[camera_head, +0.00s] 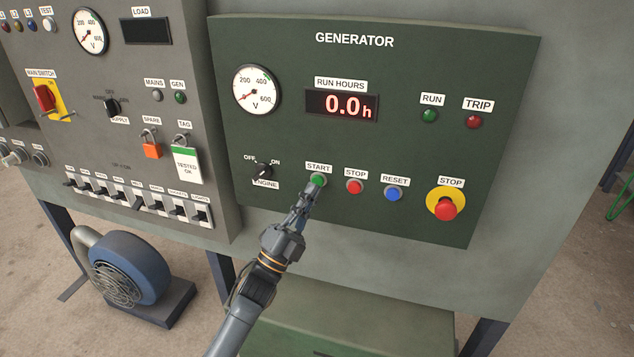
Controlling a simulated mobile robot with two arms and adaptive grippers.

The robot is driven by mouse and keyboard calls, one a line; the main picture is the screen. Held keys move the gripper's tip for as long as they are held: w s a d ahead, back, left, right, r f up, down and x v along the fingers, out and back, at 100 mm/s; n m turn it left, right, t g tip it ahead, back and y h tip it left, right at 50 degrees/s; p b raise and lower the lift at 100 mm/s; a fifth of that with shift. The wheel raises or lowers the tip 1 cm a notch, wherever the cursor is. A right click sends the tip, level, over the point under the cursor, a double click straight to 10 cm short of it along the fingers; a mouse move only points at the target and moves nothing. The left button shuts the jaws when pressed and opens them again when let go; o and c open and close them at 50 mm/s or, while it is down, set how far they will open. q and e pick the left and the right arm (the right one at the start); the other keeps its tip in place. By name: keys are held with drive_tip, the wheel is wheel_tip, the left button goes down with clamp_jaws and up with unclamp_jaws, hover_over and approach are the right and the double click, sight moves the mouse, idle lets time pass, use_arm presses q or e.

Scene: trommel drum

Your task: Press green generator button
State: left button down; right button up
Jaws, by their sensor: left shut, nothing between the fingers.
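The green START button (318,180) sits on the dark green GENERATOR panel (420,215), under its START label. My left gripper (312,192) is shut and empty, with its fingertips right at the lower edge of the green button. I cannot tell whether the tips touch the button or whether it is pressed in. The run hours display (342,106) reads 0.0 h. The engine switch (263,170) is to the left of the button. My right gripper is not in view.
A red STOP button (354,187), a blue RESET button (393,193) and a red emergency stop (446,207) are right of the green button. A grey switch panel (215,190) adjoins on the left. A blue blower (130,266) stands below left.

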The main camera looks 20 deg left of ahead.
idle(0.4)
use_arm(q)
drive_tip(key=shift+w+b, duration=0.4)
drive_tip(key=shift+w, duration=0.05)
drive_tip(key=shift+w+b, duration=0.35)
drive_tip(key=shift+w, duration=0.05)
idle(0.5)
drive_tip(key=shift+s, duration=0.1)
drive_tip(key=shift+s+p, duration=0.45)
drive_tip(key=shift+s, duration=0.35)
drive_tip(key=s+p, duration=0.2)
drive_tip(key=s, duration=0.3)
idle(0.3)
